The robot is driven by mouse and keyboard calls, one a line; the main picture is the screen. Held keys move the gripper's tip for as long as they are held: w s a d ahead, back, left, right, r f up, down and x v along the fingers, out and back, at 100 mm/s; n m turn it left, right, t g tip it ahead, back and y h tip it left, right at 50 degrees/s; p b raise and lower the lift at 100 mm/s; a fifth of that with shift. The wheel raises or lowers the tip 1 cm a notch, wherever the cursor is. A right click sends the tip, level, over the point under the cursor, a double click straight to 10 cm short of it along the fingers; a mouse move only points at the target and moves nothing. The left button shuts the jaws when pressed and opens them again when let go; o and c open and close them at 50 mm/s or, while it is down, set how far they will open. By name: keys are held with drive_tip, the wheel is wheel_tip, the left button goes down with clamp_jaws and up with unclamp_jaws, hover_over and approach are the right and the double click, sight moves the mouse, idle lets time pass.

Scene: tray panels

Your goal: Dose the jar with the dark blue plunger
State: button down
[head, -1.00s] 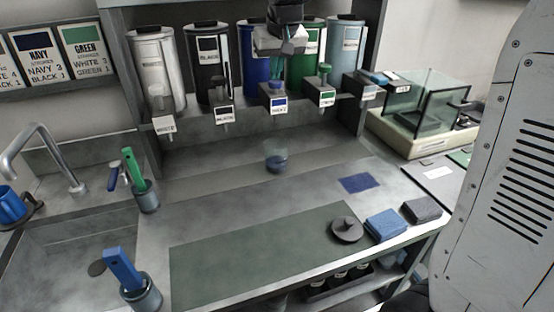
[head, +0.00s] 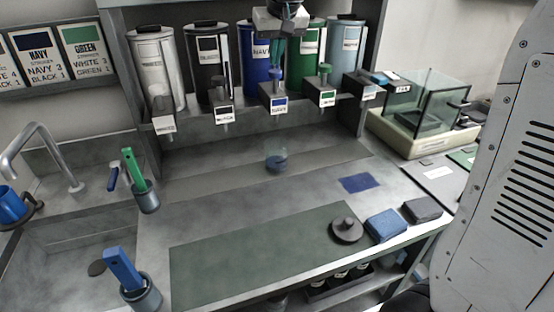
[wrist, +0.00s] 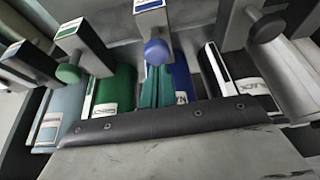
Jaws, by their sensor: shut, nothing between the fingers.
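The dark blue plunger (head: 277,75) stands on the dispenser labelled NAVY, in front of the blue canister (head: 254,52). Its round cap also shows in the wrist view (wrist: 157,52). My gripper (head: 278,56) is shut and empty, its green fingers pointing down just above the plunger. In the wrist view the fingertips (wrist: 159,70) end close to the cap; whether they touch it I cannot tell. The clear jar (head: 276,160) stands upright on the ledge below the navy spout, with dark blue content at its bottom.
White, black, green and grey-blue dispensers flank the navy one; the green plunger (head: 325,74) is close on the right. A glass-walled balance (head: 424,105) stands at right. A green mat (head: 262,258) and blue pad (head: 361,182) lie in front. Cups with handled tools stand at left.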

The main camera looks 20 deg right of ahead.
drive_tip(key=shift+r, duration=0.1)
idle(0.4)
wheel_tip(320, 180, up, 6)
drive_tip(key=shift+f, duration=0.1)
idle(0.4)
drive_tip(key=s+d+f+g, duration=0.1)
drive_tip(key=s+f, duration=0.4)
drive_tip(key=s, duration=0.7)
drive_tip(key=s+d+f+g, duration=0.1)
drive_tip(key=s+f, duration=0.5)
drive_tip(key=s, duration=0.7)
drive_tip(key=s+d+f+g, duration=0.1)
drive_tip(key=s+f, duration=0.5)
drive_tip(key=s, duration=0.6)
drive_tip(key=shift+s+f, duration=0.15)
drive_tip(key=shift+s, duration=0.2)
